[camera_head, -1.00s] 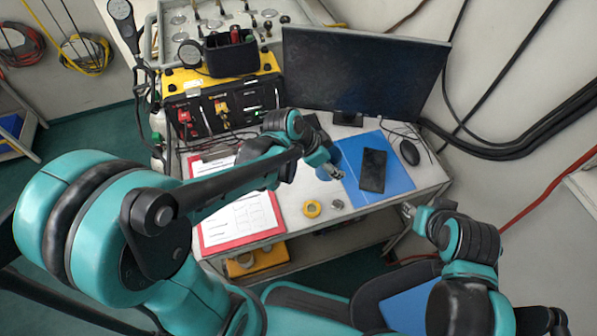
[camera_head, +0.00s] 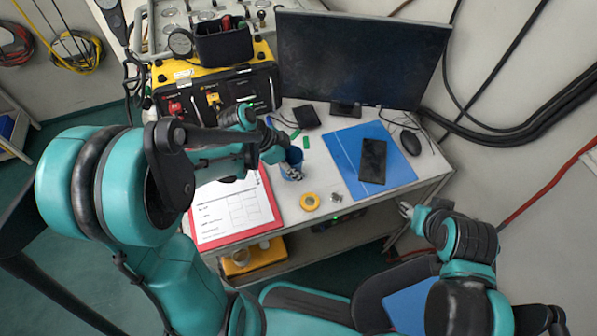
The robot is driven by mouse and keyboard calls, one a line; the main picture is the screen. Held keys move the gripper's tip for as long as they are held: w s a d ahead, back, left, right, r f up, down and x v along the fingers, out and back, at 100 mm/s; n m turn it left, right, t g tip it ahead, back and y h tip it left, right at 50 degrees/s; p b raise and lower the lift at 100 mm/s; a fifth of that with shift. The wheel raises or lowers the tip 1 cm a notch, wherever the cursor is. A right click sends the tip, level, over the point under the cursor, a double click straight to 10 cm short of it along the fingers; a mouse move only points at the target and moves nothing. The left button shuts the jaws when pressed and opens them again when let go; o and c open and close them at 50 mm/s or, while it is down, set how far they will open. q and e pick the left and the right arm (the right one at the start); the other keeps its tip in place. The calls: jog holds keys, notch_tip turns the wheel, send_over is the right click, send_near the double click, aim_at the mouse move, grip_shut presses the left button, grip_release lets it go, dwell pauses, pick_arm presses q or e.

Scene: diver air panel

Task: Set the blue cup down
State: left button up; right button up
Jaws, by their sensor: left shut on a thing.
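The blue cup (camera_head: 291,158) is at the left hand of my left arm, above or on the white desk (camera_head: 318,178), left of the blue folder. My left gripper (camera_head: 291,172) is shut on the cup; its fingers and wrist hide part of it. I cannot tell whether the cup's base touches the desk. My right gripper (camera_head: 406,210) is off the desk's front right edge, away from the cup; its jaw opening is too small to judge.
A blue folder (camera_head: 345,150) with a black phone (camera_head: 373,160) lies right of the cup. A yellow tape roll (camera_head: 310,201) and a small metal piece (camera_head: 336,197) lie in front. A red clipboard (camera_head: 235,238) lies left. A monitor (camera_head: 360,58) stands behind.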

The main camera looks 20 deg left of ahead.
pick_arm(q)
jog(key=shift+f+b, duration=0.4)
jog(key=shift+f, duration=0.9)
jog(key=shift+f, duration=0.15)
jog(key=o, duration=1)
jog(key=shift+o, duration=0.2)
